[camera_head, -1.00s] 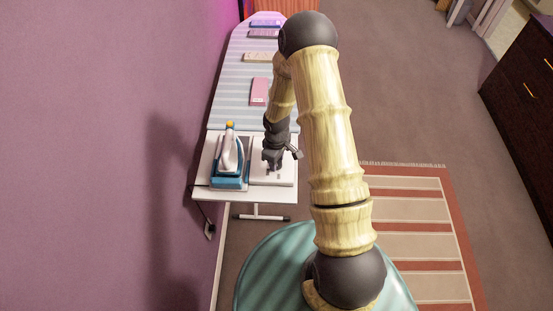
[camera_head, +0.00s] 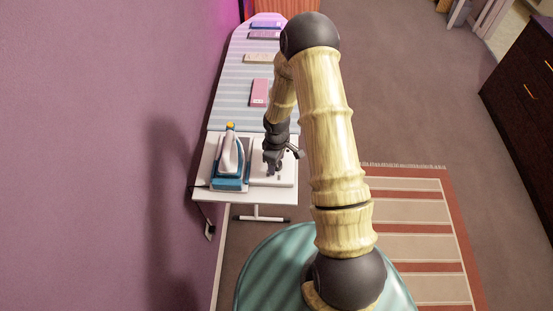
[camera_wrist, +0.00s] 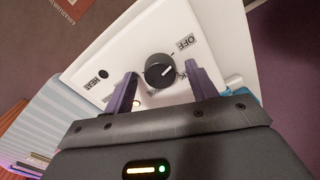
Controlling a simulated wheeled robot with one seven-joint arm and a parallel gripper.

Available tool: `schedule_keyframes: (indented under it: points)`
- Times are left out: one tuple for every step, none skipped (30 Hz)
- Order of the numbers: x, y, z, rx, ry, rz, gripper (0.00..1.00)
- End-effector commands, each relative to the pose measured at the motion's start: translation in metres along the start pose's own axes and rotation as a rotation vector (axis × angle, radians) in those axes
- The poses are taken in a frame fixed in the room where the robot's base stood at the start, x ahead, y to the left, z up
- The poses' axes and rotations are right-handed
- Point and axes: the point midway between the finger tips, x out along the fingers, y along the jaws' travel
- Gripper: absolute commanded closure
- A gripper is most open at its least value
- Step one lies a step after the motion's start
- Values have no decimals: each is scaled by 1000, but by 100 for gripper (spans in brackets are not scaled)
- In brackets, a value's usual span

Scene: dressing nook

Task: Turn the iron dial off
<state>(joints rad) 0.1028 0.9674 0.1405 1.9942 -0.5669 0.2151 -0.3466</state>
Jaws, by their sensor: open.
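The iron dial is a round black knob (camera_wrist: 160,71) with a pale pointer line, on a white panel (camera_wrist: 105,50) with an OFF label and other labels around it. The pointer aims to the right in the wrist view, below the OFF label, not at it. My gripper (camera_wrist: 160,92) is open, with its two purple-grey fingers on either side of the knob; I cannot tell whether they touch it. In the head view my gripper (camera_head: 273,173) is over the white panel (camera_head: 284,181), and the dial is hard to make out. The blue and white iron (camera_head: 229,165) stands to its left.
The striped ironing board (camera_head: 240,90) extends behind, with several folded cloths such as a pink one (camera_head: 259,93). The purple wall (camera_head: 100,150) is close on the left. A power outlet (camera_head: 210,231) with a cord is low on it.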

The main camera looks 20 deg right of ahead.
Motion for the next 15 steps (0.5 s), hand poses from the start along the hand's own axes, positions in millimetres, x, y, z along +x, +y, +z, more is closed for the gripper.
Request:
schedule_keyframes:
  points:
    - [0, 0, 0, 0, -1, -1, 43]
    - [0, 0, 0, 1, -1, -1, 43]
    - [0, 0, 0, 1, -1, -1, 43]
    - [-1, 0, 0, 1, -1, 0, 43]
    - [-3, 0, 0, 1, 0, 0, 43]
    - [-5, 0, 0, 1, 0, 0, 43]
    - [-7, 0, 0, 1, 0, 0, 43]
    - [-10, 0, 0, 1, 0, 0, 43]
    - [-14, 1, 0, 2, 1, 1, 43]
    - [-18, 1, 0, 3, 2, 2, 43]
    - [-21, 1, 0, 3, 1, 1, 43]
    - [-27, 1, 0, 3, 2, 2, 43]
    - [-32, 1, 0, 3, 2, 2, 43]
    - [-37, 1, 0, 3, 1, 2, 43]
    - [-44, 1, 0, 2, 2, 3, 43]
